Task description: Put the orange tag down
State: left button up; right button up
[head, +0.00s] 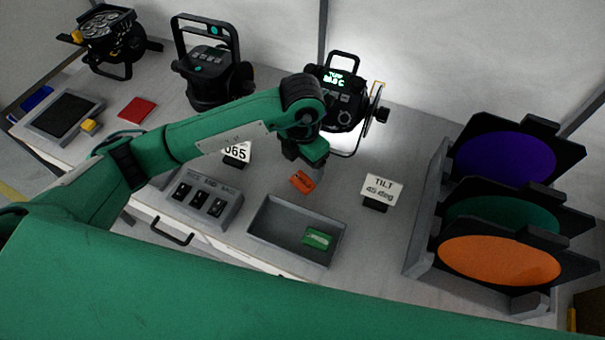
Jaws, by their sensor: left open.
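The orange tag (302,182) lies on the grey table, or just above it, behind the grey tray (262,240). My left gripper (310,165) is just above and behind the tag, pointing down. Its jaws are open, and its fingers are partly hidden by the wrist. I cannot tell whether a finger touches the tag. A green tag (317,238) lies inside the tray. My right gripper is not in view.
A par can with a lit display (336,92) stands close behind my left gripper. A "TILT 45 deg" sign (382,190) stands to the right. A rack holds purple, green and orange filters (499,260). A switch box (202,201) sits left of the tray.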

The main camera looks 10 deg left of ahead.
pick_arm(q)
jog(key=shift+r+b, duration=0.35)
jog(key=shift+r, duration=2.5)
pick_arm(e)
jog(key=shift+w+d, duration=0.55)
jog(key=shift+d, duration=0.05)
